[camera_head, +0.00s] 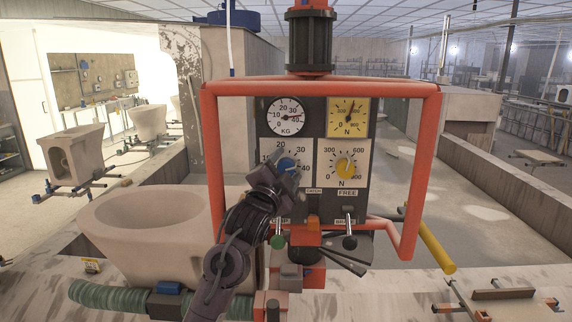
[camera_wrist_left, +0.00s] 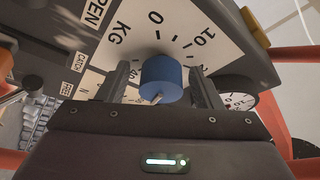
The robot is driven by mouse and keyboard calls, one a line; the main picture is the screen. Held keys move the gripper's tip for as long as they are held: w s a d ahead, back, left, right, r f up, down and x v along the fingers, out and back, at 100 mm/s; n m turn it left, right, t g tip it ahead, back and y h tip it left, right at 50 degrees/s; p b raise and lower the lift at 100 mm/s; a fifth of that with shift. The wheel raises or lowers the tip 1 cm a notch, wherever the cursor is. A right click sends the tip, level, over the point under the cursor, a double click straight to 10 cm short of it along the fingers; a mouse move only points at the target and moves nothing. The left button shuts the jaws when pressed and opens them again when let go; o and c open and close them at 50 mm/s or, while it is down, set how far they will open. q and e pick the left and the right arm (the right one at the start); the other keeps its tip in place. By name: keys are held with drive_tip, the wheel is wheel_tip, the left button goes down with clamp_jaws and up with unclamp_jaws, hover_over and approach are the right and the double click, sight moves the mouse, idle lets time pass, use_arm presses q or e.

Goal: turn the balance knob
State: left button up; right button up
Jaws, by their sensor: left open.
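A blue knob (camera_head: 286,165) sits on a white KG scale plate (camera_head: 298,150) at the lower left of the dark control panel. My left gripper (camera_head: 281,172) is at this knob and partly covers it and its scale. In the left wrist view, the blue knob (camera_wrist_left: 161,76) stands between the two open fingers, with a gap visible on each side. A pale mark shows on the knob. A yellow knob (camera_head: 346,168) sits on the N scale to the right. My right gripper is not in view.
Above are a white KG gauge (camera_head: 286,116) and a yellow N gauge (camera_head: 348,117). A red tube frame (camera_head: 432,170) surrounds the panel. Below are a green-ended lever (camera_head: 278,241) and a black-ended lever (camera_head: 350,241). A toilet-shaped clay piece (camera_head: 150,235) stands at left.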

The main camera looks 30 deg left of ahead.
use_arm(q)
drive_tip(key=shift+s+r, duration=0.1)
drive_tip(key=c, duration=1)
drive_tip(key=shift+f+n+b, duration=0.2)
drive_tip(key=shift+n+b, duration=0.2)
drive_tip(key=shift+n+y+b, duration=0.4)
drive_tip(key=shift+n+b, duration=0.1)
drive_tip(key=shift+n, duration=0.2)
drive_tip(key=n+y+b, duration=0.1)
drive_tip(key=n, duration=0.1)
drive_tip(key=shift+n, duration=0.3)
drive_tip(key=shift+n+y+b, duration=0.55)
drive_tip(key=shift+n+y, duration=0.15)
drive_tip(key=shift+n, duration=0.5)
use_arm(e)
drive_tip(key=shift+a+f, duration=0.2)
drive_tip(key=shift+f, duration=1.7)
use_arm(q)
drive_tip(key=shift+n+t, duration=0.3)
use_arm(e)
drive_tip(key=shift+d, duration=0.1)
